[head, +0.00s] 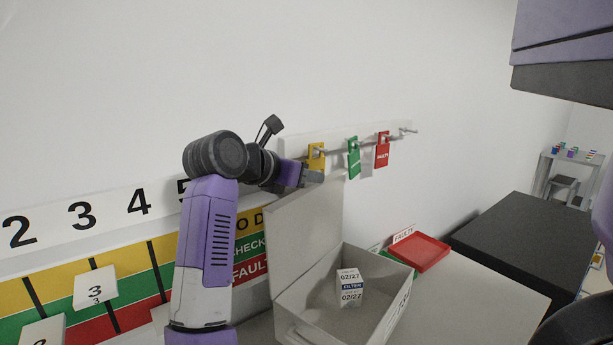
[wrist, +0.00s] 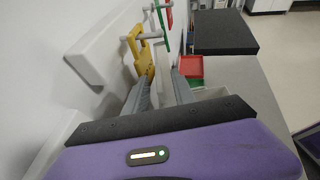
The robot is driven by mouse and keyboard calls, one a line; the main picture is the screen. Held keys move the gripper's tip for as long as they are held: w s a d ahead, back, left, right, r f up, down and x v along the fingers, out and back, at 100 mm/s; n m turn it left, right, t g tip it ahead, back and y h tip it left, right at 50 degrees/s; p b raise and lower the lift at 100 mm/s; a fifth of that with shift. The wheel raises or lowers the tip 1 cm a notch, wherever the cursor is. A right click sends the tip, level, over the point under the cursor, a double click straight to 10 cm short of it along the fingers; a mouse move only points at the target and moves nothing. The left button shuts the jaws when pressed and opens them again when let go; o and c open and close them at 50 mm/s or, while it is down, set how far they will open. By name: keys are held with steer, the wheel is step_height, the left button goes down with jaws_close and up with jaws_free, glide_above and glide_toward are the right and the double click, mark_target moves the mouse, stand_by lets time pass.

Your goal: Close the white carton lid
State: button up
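The white carton (head: 388,272) stands open on the counter in the head view. Its lid (head: 302,235) stands up on the left side, roughly vertical. The carton is mostly hidden there behind the gripper body.
Yellow (head: 316,157), green (head: 353,158) and red (head: 382,150) tags hang on a wall rail just beyond my gripper; the yellow one is very near the fingers. A red tray (head: 420,252) lies right of the carton. Free counter (head: 490,290) extends right.

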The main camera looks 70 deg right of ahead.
mark_target(285, 198)
steer(key=shift+b+v, duration=0.65)
steer(key=shift+v, duration=3.25)
steer(key=shift+c, duration=0.2)
